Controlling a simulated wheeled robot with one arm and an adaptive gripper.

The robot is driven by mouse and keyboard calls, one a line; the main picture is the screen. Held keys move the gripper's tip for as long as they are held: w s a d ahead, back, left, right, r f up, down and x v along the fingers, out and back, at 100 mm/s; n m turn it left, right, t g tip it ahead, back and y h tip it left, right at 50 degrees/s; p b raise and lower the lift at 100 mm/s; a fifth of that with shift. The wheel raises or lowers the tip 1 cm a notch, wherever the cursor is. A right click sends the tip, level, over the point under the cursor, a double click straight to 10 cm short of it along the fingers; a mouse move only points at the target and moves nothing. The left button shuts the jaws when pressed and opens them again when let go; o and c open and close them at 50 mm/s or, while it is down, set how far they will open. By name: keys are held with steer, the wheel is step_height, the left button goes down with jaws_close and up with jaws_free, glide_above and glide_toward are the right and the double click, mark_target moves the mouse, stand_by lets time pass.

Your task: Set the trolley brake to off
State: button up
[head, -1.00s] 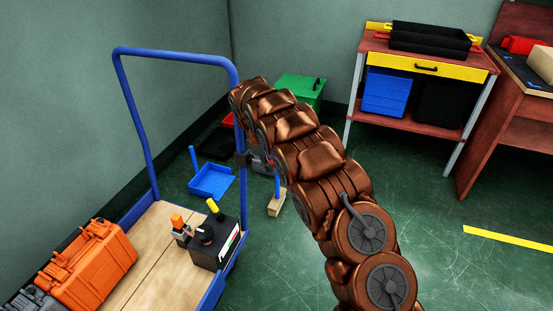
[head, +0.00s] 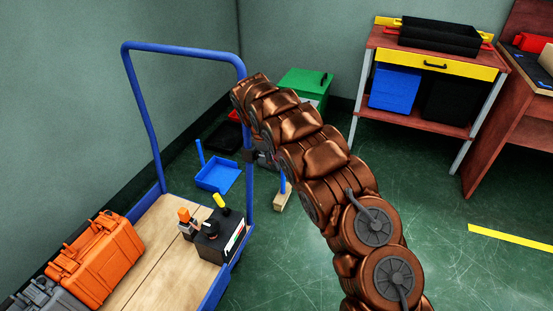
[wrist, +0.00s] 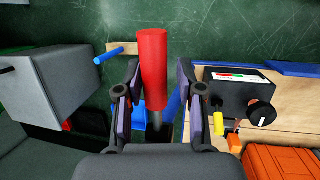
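The trolley has a blue frame (head: 187,49) and a wooden deck (head: 165,250), at the left in the head view. In the wrist view a red cylindrical handle (wrist: 153,58) on a dark stem stands between the two fingers of my gripper (wrist: 158,75). The fingers are apart on either side of it, with a gap visible at the right; I cannot tell if either touches it. I cannot tell which setting the handle is in. In the head view my arm hides the handle, and my gripper is not clearly seen behind the trolley's right post.
A black box (head: 214,248) with a knob and yellow-tipped lever sits on the deck near an orange case (head: 98,252). A grey box (wrist: 62,88) is left of my gripper in the wrist view. A blue dustpan (head: 219,178) lies behind the trolley.

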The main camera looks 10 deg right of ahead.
steer(key=shift+o, duration=0.8)
steer(key=shift+w, duration=0.1)
steer(key=shift+r, duration=0.15)
steer(key=v, duration=1.1)
steer(key=shift+r, duration=0.35)
